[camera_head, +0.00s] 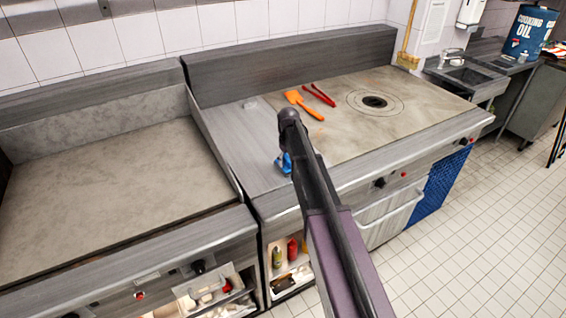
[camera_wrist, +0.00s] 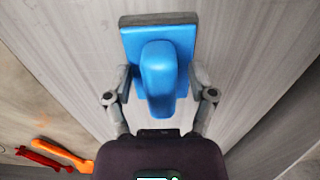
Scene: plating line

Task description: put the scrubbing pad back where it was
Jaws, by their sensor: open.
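The scrubbing pad (camera_wrist: 130,45) is a blue block with a raised blue handle (camera_wrist: 158,75) and a dark edge. In the wrist view it lies on a grey brushed metal surface. My gripper (camera_wrist: 162,80) is open, with one finger on each side of the pad's handle and a visible gap between the fingers and the handle. In the head view a bit of blue, the pad (camera_head: 284,162), shows on the metal strip left of the right cooktop. My arm partly covers it there, and my fingers cannot be made out.
An orange spatula (camera_head: 299,102) and red tongs (camera_head: 319,95) lie on the right cooktop (camera_head: 350,135). A raised divider separates it from the left griddle (camera_head: 120,190), whose plate is clear. A blue oil drum (camera_head: 530,32) stands at the far right by a sink.

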